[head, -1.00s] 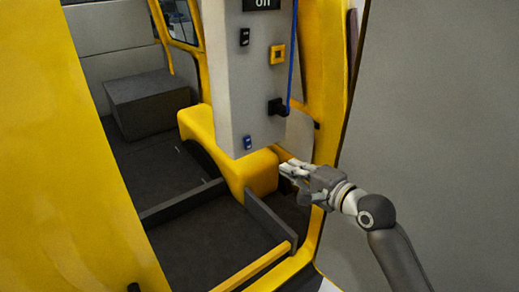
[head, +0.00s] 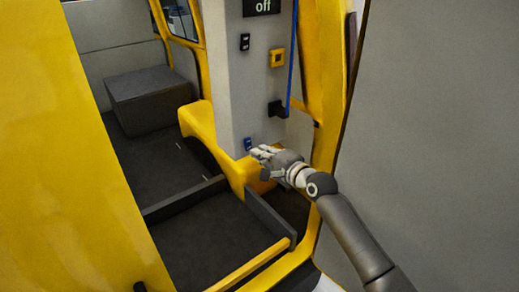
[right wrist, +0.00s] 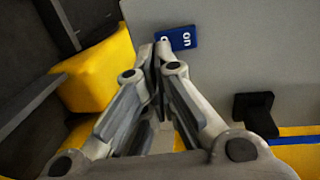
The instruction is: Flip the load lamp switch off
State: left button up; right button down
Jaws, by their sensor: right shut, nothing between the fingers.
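A small blue switch (head: 248,144) sits low on the grey panel (head: 262,100). In the right wrist view the blue switch (right wrist: 182,38) shows white lettering that reads "on"; its other end is partly hidden by my fingertips. No label shows that names it as the load lamp switch. My left gripper is not in view.
A yellow square fitting (head: 278,57) and a black plug (head: 277,109) with a blue cable (head: 291,55) are on the panel. A yellow moulded housing (head: 200,125) lies below left. A large grey wall (head: 430,130) stands at right.

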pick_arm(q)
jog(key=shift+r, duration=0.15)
pick_arm(e)
jog(key=shift+w+a+f, duration=0.15)
jog(key=shift+w+a, duration=0.25)
jog(key=shift+w, duration=0.1)
pick_arm(q)
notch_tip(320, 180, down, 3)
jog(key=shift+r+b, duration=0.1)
jog(key=shift+b, duration=1.15)
pick_arm(e)
jog(key=shift+w+a+t, duration=0.15)
jog(key=shift+w+t, duration=0.1)
jog(key=shift+t, duration=0.05)
jog(key=shift+s+f, duration=0.1)
